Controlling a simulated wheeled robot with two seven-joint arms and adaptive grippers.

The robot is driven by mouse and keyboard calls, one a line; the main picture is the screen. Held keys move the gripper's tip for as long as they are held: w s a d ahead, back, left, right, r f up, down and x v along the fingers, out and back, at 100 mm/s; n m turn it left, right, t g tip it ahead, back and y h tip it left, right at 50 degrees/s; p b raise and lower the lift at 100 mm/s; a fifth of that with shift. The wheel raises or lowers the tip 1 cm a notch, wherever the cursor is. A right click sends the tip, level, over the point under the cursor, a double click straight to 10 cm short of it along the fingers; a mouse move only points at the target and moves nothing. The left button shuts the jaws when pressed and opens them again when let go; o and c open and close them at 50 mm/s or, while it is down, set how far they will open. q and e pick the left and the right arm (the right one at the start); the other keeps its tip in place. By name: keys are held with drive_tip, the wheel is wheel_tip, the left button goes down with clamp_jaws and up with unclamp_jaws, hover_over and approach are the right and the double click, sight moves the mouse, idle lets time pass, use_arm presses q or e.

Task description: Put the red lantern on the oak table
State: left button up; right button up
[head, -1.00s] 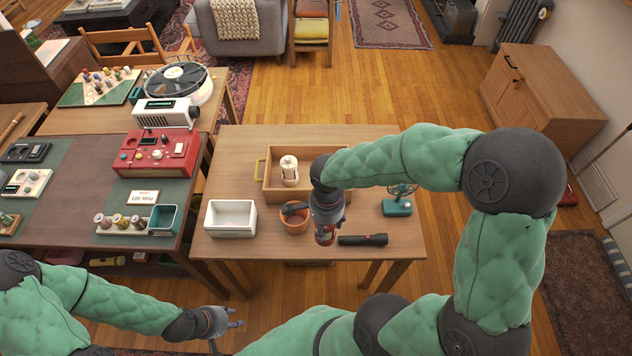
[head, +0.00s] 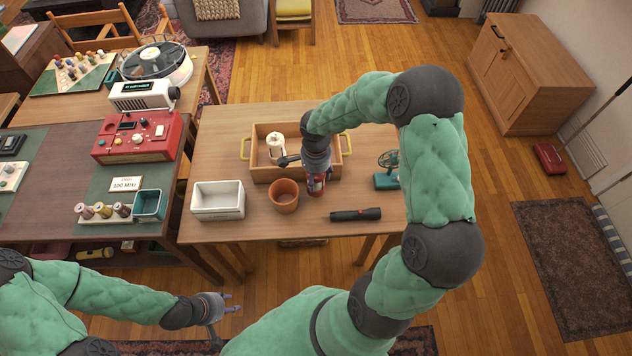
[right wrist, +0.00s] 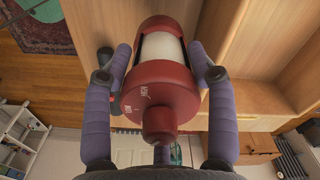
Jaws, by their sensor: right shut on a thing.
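The red lantern (head: 316,186), red with a pale glass middle, is held by my right gripper (head: 316,176) over the oak table (head: 250,228). It is just right of the terracotta pot and by the front wall of the wooden tray. In the right wrist view the lantern (right wrist: 157,95) sits between the two purple fingers, which press on its sides. The head view does not settle whether its base touches the tabletop. My left gripper (head: 229,304) is empty, fingers apart, low in front of the table.
On the oak table are a wooden tray (head: 250,160) holding a cream lantern-like thing (head: 276,148), a terracotta pot (head: 284,198), a white box (head: 218,200), a black flashlight (head: 356,214) and a teal fan (head: 388,172). A darker table with a red radio (head: 140,138) stands left.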

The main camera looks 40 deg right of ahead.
drive_tip(key=shift+w+d+f, duration=0.1)
drive_tip(key=shift+w+f, duration=0.05)
drive_tip(key=shift+f, duration=0.1)
drive_tip(key=shift+f+b, duration=0.7)
drive_tip(key=shift+f, duration=0.85)
drive_tip(key=shift+f, duration=0.2)
drive_tip(key=o, duration=1.4)
drive_tip(key=shift+o, duration=0.2)
drive_tip(key=shift+r, duration=0.15)
drive_tip(key=shift+r, duration=0.25)
wheel_tip(320, 180, up, 12)
drive_tip(key=p, duration=0.3)
drive_tip(key=shift+f+p, duration=0.2)
drive_tip(key=shift+p, duration=0.15)
